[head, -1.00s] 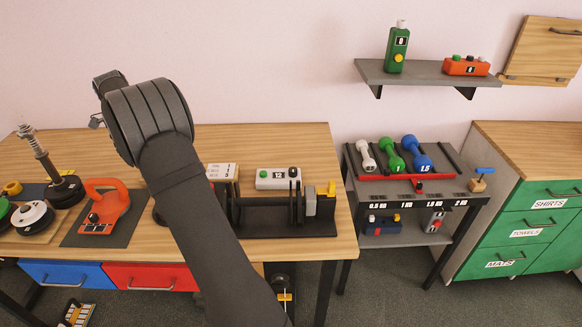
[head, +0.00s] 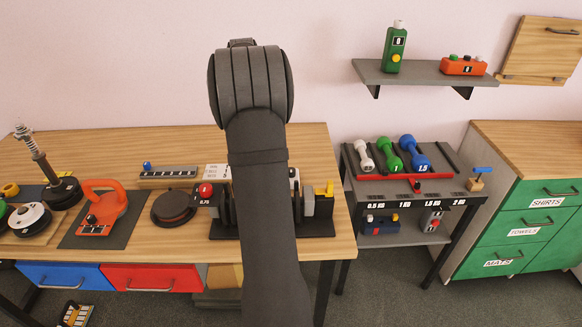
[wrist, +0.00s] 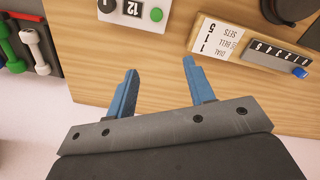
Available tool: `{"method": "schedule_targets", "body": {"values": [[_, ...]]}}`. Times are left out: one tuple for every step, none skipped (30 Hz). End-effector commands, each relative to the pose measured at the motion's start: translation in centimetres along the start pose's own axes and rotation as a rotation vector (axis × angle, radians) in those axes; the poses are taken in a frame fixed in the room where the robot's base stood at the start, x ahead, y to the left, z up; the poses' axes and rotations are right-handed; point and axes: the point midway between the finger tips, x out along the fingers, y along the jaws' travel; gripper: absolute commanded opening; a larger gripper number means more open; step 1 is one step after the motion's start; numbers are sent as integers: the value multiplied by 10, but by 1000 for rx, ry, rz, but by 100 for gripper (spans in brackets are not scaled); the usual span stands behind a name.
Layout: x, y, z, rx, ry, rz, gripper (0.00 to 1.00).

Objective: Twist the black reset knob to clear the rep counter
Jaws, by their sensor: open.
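The rep counter (wrist: 146,17) is a white box with a dark display reading 12 and a green button. It lies at the top left of the wrist view, cut by the top edge. Its black reset knob (wrist: 107,5) shows at that edge. In the head view my arm hides most of the counter; only its right end (head: 294,174) shows. My gripper (wrist: 160,66) is open, its two blue fingers apart and empty over the bare tabletop, short of the counter. In the head view my arm hides the fingers.
A card (wrist: 216,38) and a numbered grey strip with a blue slider (wrist: 277,57) lie right of the fingers in the wrist view. A black stand with a yellow part (head: 324,190) is in front of the counter. Bare wood (wrist: 90,60) lies around the fingers.

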Motion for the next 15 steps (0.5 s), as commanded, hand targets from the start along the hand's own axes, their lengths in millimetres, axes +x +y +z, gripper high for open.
{"method": "schedule_targets", "body": {"values": [[-2,16,9,-65,-3,-4,49],[-2,24,15,-112,-4,-8,49],[-4,34,22,-177,-6,-12,49],[-4,41,27,-224,-7,-16,49],[-5,48,32,-269,-7,-19,49],[-7,57,38,-327,-7,-23,49],[-8,63,43,-368,-7,-26,49],[-8,69,48,-406,-8,-29,49],[-9,75,53,-453,-8,-32,49],[-9,79,57,-483,-8,-35,49],[-10,83,60,-510,-8,-37,49],[-10,87,63,-543,-8,-40,49],[-10,89,66,-561,-8,-41,49],[-11,91,67,-577,-7,-42,49],[-11,93,69,-594,-7,-43,49]]}}
